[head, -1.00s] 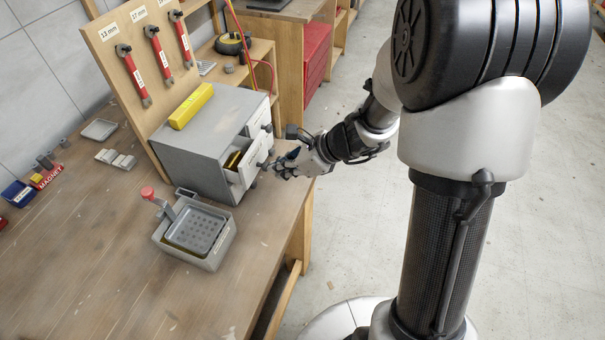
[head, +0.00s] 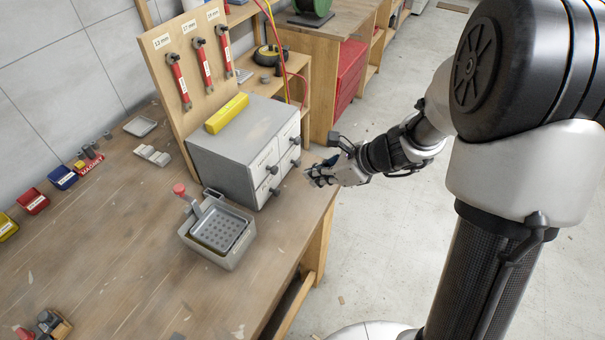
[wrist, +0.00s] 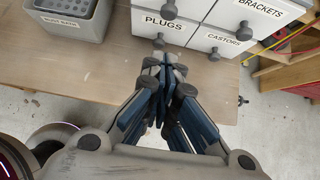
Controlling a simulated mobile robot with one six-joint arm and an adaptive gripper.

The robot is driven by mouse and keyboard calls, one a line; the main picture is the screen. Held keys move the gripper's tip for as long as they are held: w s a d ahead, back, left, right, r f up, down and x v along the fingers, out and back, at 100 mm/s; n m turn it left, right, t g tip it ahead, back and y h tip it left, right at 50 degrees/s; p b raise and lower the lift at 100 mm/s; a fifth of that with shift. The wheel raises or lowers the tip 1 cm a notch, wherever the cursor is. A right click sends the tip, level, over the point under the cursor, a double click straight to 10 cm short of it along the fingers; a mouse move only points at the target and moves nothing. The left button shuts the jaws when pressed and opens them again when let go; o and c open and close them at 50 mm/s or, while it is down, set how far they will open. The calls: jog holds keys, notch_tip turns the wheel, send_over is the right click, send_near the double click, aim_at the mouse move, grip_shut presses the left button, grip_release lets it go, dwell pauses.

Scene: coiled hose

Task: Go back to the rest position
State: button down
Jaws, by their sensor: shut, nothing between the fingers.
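My gripper (head: 313,177) is shut and empty. The BRACKETS drawer (wrist: 260,12) is above. The drawers in view look shut.
A wash bath (head: 232,258) with a perforated tray stands on the workbench (head: 120,240) in front of the cabinet. A yellow block (head: 227,113) lies on the cabinet. Red wrenches (head: 179,82) hang on a board behind. Open floor (head: 385,240) lies right of the bench.

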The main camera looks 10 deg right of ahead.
jog(key=s+a+r+n+g+h+p, duration=0.1)
jog(key=s+a+r+n+g+h, duration=0.1)
jog(key=s+r+n, duration=1.1)
jog(key=s+d+r+n+h, duration=0.1)
jog(key=s+d+n+h, duration=0.1)
jog(key=s+n, duration=0.4)
jog(key=s+d+r+n+t+h, duration=0.1)
jog(key=s+d+r+n+h, duration=0.1)
jog(key=s+n, duration=0.4)
jog(key=shift+d+h, duration=0.6)
jog(key=shift+d, duration=0.15)
jog(key=c, duration=2.3)
grip_release()
